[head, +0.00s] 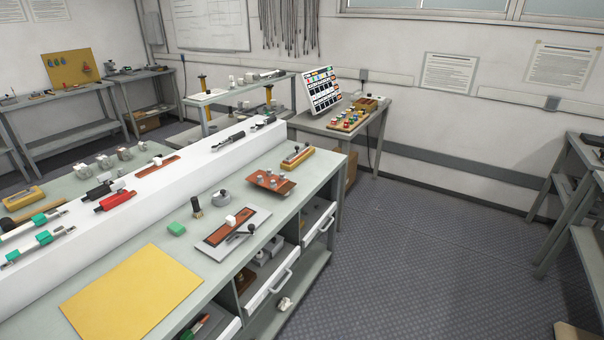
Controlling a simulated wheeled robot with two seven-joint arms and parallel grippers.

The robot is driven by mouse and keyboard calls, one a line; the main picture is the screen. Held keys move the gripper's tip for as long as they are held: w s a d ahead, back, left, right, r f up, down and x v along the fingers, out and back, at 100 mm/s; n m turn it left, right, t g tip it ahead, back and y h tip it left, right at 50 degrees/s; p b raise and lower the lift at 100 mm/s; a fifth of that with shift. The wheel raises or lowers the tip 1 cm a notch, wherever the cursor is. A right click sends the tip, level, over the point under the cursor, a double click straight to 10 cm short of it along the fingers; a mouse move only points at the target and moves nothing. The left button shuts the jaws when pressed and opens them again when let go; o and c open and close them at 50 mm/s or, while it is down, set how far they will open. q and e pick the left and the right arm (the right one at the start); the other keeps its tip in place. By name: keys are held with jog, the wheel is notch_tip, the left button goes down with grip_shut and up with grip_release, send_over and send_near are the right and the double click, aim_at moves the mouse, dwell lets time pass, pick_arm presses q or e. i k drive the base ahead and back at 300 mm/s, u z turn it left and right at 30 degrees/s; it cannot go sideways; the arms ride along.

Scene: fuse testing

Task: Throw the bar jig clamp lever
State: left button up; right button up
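A flat jig (218,244) lies near the front edge of the workbench, right of centre on the bench top. It has a grey base, a reddish-brown strip and a small white block (231,222) on it. A dark lever with a round black knob (251,228) sits at its right side and appears to be the clamp lever. Its exact angle is too small to tell. Neither of my grippers is in view.
A yellow mat (133,296) lies left of the jig. A green block (176,229), a dark brush (196,207) and a brown plate with knobs (270,182) are nearby. A long white raised shelf (150,200) runs behind. Open floor (410,260) lies right.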

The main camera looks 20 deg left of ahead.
aim_at(251, 228)
jog(key=u, duration=0.05)
jog(key=k, duration=0.5)
jog(key=u, duration=1.05)
jog(key=i, duration=0.7)
jog(key=z, duration=1.7)
